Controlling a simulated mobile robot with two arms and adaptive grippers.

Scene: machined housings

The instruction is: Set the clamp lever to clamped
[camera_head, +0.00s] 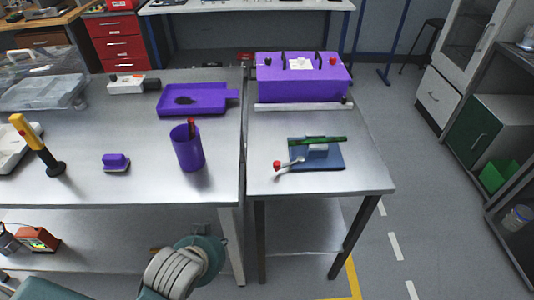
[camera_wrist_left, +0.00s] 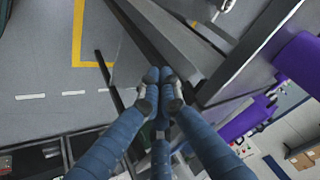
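A blue fixture plate (camera_head: 330,161) lies on the right-hand metal table. A green bar (camera_head: 328,139) lies across a grey block on it. The clamp lever (camera_head: 289,162) is a light grey arm with a red knob. It sticks out to the left of the plate, and its knob lies near the table top. My left gripper (camera_wrist_left: 159,82) shows in the left wrist view with its fingertips together and nothing visible between them. It is beside a table edge, apart from the fixture. The head view shows neither gripper, only a piece of my arm at the bottom.
A purple box (camera_head: 303,86) stands behind the fixture, with a light bar (camera_head: 299,106) before it. On the left-hand table are a purple cup (camera_head: 187,150), a purple tray (camera_head: 208,89) and a yellow-handled tool (camera_head: 38,146). The right table's front is clear.

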